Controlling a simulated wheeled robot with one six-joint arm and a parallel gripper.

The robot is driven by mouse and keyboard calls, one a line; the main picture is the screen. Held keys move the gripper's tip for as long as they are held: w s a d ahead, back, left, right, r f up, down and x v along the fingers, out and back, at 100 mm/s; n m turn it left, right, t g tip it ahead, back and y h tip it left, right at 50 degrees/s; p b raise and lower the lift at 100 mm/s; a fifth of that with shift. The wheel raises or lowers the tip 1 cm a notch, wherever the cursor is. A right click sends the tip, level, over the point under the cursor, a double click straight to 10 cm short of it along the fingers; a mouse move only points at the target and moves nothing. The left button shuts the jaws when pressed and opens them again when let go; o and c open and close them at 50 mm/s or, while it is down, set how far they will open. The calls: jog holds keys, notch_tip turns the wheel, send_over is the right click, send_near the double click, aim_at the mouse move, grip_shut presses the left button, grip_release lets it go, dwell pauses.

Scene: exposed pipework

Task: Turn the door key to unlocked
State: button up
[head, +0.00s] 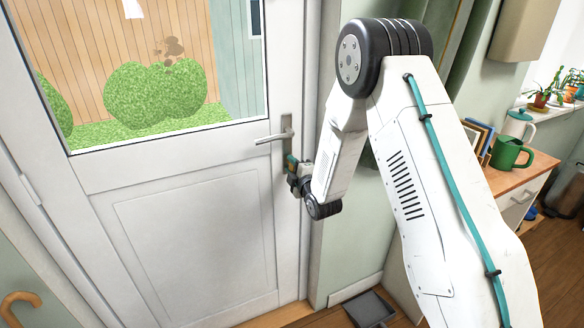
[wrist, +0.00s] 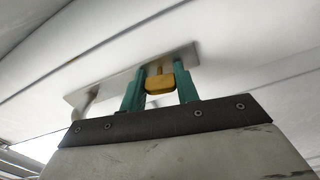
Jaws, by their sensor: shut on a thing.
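The white door (head: 195,230) fills the left of the head view, with a window in its upper part. A metal lock plate (head: 287,122) with a lever handle (head: 270,138) sits near its right edge. In the wrist view the door key (wrist: 159,84) has a brass-yellow head and stands out from the lock plate (wrist: 112,83). My gripper (wrist: 161,76) has teal fingers, shut on the key head from both sides. In the head view my gripper (head: 291,163) is at the plate just below the lever, and the key is hidden there. The lever is roughly level.
A wooden cabinet (head: 520,185) with a green mug (head: 510,152) stands at the right behind my arm. A dark grey tray (head: 370,309) lies on the floor by the wall. The lever (wrist: 88,106) is close to the left of my fingers in the wrist view.

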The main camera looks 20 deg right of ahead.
jog(key=shift+n, duration=1)
jog(key=o, duration=1)
jog(key=shift+s, duration=0.1)
jog(key=s, duration=0.5)
jog(key=s+d, duration=0.1)
jog(key=s, duration=0.1)
jog(key=shift+s, duration=0.3)
